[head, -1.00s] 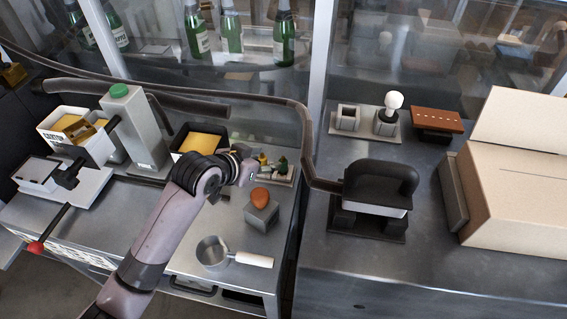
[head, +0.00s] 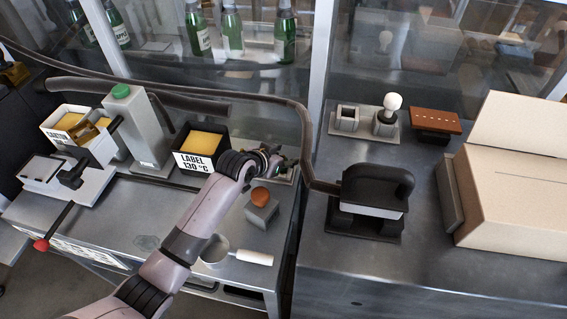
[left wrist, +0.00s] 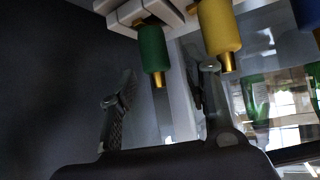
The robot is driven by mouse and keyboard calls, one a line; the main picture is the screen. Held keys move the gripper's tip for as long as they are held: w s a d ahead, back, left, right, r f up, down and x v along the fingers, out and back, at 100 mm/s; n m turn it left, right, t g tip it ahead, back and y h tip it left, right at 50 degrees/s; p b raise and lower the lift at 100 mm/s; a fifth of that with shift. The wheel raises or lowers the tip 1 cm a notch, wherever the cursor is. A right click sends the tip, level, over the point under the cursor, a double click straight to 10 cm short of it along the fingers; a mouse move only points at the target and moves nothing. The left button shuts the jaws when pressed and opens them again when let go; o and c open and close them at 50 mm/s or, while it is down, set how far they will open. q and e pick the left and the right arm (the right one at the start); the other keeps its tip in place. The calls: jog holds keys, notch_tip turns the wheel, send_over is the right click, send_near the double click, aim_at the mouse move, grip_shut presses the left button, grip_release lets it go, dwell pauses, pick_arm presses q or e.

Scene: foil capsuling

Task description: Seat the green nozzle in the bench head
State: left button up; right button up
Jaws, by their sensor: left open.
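The green nozzle (left wrist: 152,50), with a brass tip, shows in the left wrist view, held at a pale rack (left wrist: 130,14). A yellow nozzle (left wrist: 219,30) is close on its right, and part of a blue one (left wrist: 309,12) is at the corner. My left gripper (left wrist: 167,80) is open and empty, its fingers either side of the green nozzle's line; I cannot tell the depth left between them. In the head view my left gripper (head: 269,157) is at the nozzle rack and largely hides it. I cannot pick out the bench head for certain. My right gripper is not in view.
A black bin labelled 130 °C (head: 207,142) and a grey column with a green cap (head: 121,91) stand left. A dark rail runs behind.

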pick_arm(q)
jog(key=shift+c, duration=0.5)
grip_shut()
